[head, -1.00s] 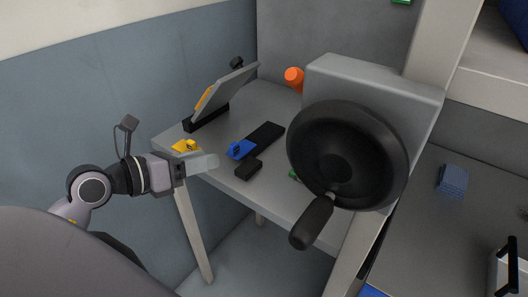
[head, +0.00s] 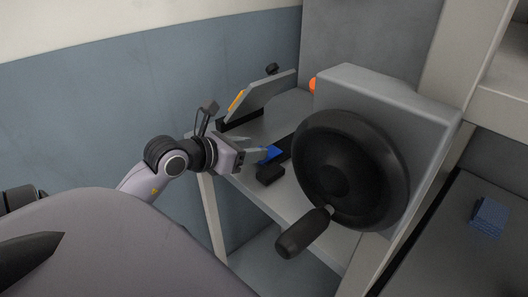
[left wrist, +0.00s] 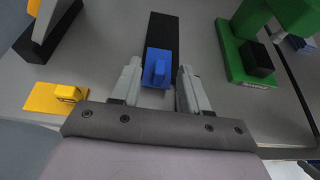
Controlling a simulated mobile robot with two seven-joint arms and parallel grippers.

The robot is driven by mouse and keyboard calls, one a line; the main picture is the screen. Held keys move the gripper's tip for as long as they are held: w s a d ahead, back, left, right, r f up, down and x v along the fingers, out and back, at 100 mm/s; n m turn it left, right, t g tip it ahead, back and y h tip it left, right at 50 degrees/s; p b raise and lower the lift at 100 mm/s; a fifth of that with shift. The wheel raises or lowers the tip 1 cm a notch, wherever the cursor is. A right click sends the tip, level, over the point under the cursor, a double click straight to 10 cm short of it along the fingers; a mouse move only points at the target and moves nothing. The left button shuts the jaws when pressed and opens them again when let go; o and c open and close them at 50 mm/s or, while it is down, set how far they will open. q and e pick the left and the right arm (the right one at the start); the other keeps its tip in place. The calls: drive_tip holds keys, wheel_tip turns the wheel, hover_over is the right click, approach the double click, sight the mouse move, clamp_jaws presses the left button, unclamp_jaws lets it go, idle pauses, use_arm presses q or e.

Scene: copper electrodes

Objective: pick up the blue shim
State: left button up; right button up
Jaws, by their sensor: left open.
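The blue shim (left wrist: 159,66) is a small blue plate with a raised tab. In the left wrist view it lies at the near end of a black strip (left wrist: 163,28), between the two fingers of my left gripper (left wrist: 156,88). A gap shows on each side of it, so the fingers do not touch it. My right gripper is not in view.
A yellow plate with a tab (left wrist: 56,98) lies left of the gripper. A green stand (left wrist: 243,50) is at the right. A black block (head: 270,174) lies near the shim. A tilted panel (head: 262,94) stands behind.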

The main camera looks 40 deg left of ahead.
sight(273, 152)
use_arm(q)
drive_tip(key=shift+x, duration=1.35)
clamp_jaws()
drive_tip(key=shift+r, duration=0.15)
